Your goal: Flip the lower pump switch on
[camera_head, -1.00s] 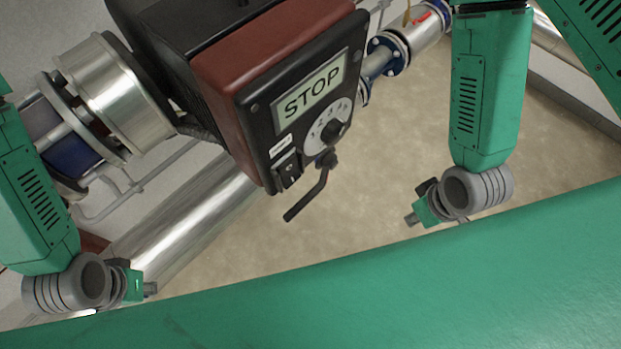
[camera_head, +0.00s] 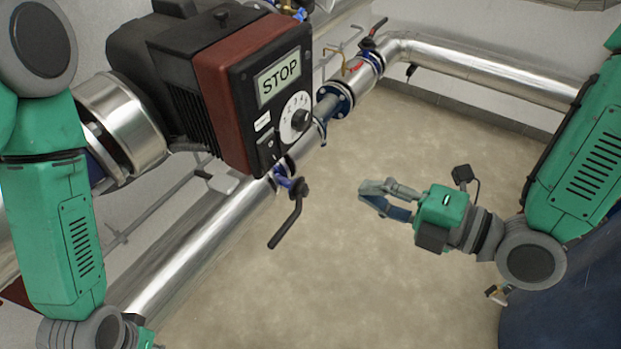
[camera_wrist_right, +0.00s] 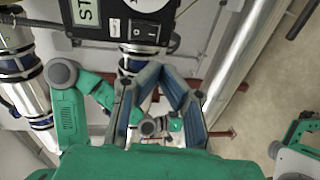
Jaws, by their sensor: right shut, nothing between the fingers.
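The pump (camera_head: 215,85) is a dark red and black unit with a "STOP" display (camera_head: 279,77) and a round white dial (camera_head: 296,117). Its black rocker switch (camera_head: 268,148) sits at the panel's lower edge. The switch (camera_wrist_right: 145,31) also shows near the top of the right wrist view. My right gripper (camera_head: 366,190) is shut and empty, right of the pump and apart from it. In the wrist view its blue-grey fingers (camera_wrist_right: 165,70) meet below the panel. My left gripper (camera_head: 146,336) is cut off at the lower left; its fingers are hidden.
A black valve lever (camera_head: 286,222) hangs below the panel. A shiny metal pipe (camera_head: 195,245) runs diagonally beneath the pump, and another pipe (camera_head: 480,68) crosses the back. A dark blue rounded body (camera_head: 570,300) stands at the lower right. The floor between them is clear.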

